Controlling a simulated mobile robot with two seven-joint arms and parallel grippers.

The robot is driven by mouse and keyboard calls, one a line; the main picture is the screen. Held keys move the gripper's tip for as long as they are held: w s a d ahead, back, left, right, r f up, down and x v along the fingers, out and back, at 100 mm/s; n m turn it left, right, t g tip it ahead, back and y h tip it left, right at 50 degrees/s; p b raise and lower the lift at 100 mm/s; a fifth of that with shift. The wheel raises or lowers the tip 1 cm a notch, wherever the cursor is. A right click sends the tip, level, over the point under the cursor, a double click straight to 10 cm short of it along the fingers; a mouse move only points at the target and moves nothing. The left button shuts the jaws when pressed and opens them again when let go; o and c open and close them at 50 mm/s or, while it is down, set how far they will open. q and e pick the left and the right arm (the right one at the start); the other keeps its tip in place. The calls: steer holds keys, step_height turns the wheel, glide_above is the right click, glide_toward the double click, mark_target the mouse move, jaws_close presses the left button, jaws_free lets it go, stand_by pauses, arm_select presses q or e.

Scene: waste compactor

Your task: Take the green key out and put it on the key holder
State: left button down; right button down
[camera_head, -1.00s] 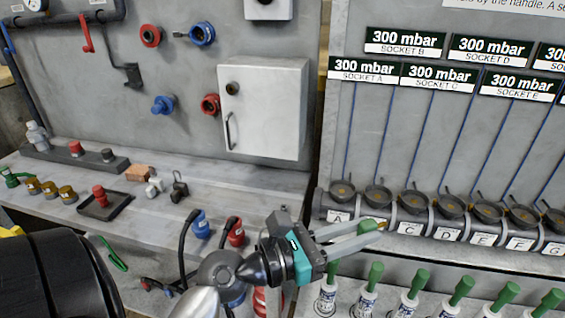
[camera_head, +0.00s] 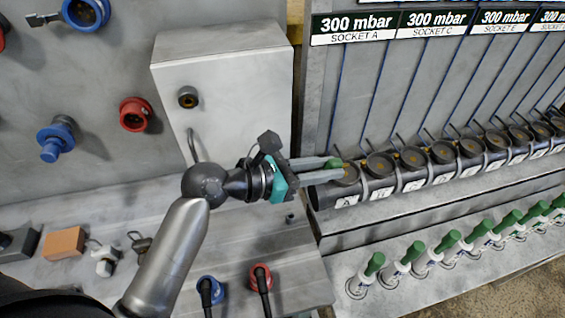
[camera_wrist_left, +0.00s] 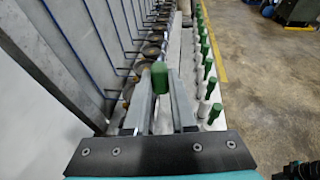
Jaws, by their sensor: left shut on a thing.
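My left gripper (camera_head: 330,172) is shut on a green key (camera_head: 334,163). Its fingertips are at the left end of the socket row, over the socket marked A (camera_head: 347,178); I cannot tell whether the key touches it. In the left wrist view the key's green handle (camera_wrist_left: 159,77) stands upright between the finger ends, and its lower part is hidden. Several other green-handled keys (camera_head: 374,264) stand in white holders on the lower ledge; they also show in the left wrist view (camera_wrist_left: 208,68). I cannot tell which holder belongs to the held key. My right gripper is not in view.
A grey wall cabinet (camera_head: 225,95) with a handle stands close behind my left wrist. Red and blue plugs (camera_head: 209,290) and an orange block (camera_head: 64,243) are on the bench below. Signs and thin blue rods rise above the sockets.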

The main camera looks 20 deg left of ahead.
arm_select(q)
steer(key=s+d+f+m+g+y+p, duration=0.1)
steer(key=d+f+m+g+y+p, duration=0.35)
steer(key=d+m+g+p, duration=0.35)
steer(key=a+f+g+y+p, duration=0.2)
steer(key=a+y+p, duration=0.4)
steer(key=a, duration=0.8)
steer(key=shift+w+p, duration=0.2)
steer(key=shift+p, duration=0.65)
